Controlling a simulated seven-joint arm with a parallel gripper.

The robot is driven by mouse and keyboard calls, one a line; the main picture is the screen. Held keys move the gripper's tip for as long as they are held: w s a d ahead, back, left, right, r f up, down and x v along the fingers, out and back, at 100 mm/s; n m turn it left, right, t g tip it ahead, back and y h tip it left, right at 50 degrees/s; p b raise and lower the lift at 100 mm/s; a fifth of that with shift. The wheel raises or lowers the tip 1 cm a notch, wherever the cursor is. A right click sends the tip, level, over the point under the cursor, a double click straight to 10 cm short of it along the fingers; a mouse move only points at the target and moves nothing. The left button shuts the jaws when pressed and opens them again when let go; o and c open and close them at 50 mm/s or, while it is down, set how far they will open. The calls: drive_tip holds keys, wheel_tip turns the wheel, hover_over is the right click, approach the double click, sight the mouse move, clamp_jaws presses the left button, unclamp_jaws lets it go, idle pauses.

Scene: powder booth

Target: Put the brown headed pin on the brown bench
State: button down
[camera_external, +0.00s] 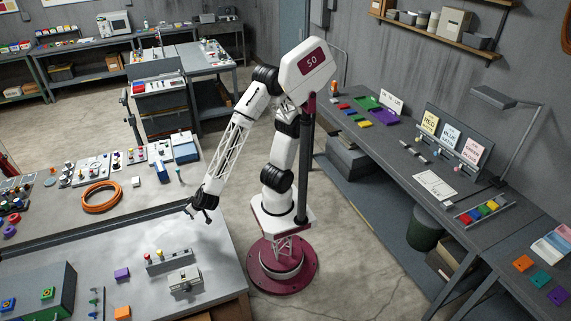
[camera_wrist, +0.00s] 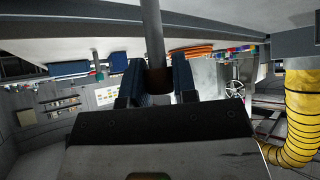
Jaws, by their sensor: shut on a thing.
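My gripper (camera_external: 198,211) is above the right edge of the near-left workbench (camera_external: 215,262), pointing down. In the wrist view my gripper's two dark fingers (camera_wrist: 158,76) are closed around a pin (camera_wrist: 152,32) with a grey shaft and a dark brown head (camera_wrist: 159,82). The shaft runs up out of the top of that picture. The held pin is too small to make out in the external view. The near-left workbench has a pale grey top and a brown wooden front edge; I cannot tell for sure which bench is the brown one.
An orange cable coil (camera_external: 102,197) lies farther back. Bare top lies below my gripper.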

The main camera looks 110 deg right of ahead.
drive_tip(key=s+a, duration=0.5)
drive_tip(key=s, duration=0.3)
drive_tip(key=shift+s+a+f, duration=0.15)
drive_tip(key=shift+s+a, duration=0.1)
drive_tip(key=shift+a, duration=0.1)
drive_tip(key=shift+w+a, duration=0.1)
drive_tip(key=shift+w, duration=0.1)
drive_tip(key=w+a, duration=0.2)
drive_tip(key=w, duration=0.5)
drive_tip(key=w+a+f, duration=0.1)
drive_tip(key=w+a, duration=0.2)
drive_tip(key=w, duration=0.4)
drive_tip(key=shift+w+a+f, duration=0.25)
drive_tip(key=shift+w, duration=0.05)
drive_tip(key=shift+f, duration=1.8)
drive_tip(key=shift+f, duration=0.1)
drive_tip(key=c, duration=0.9)
unclamp_jaws()
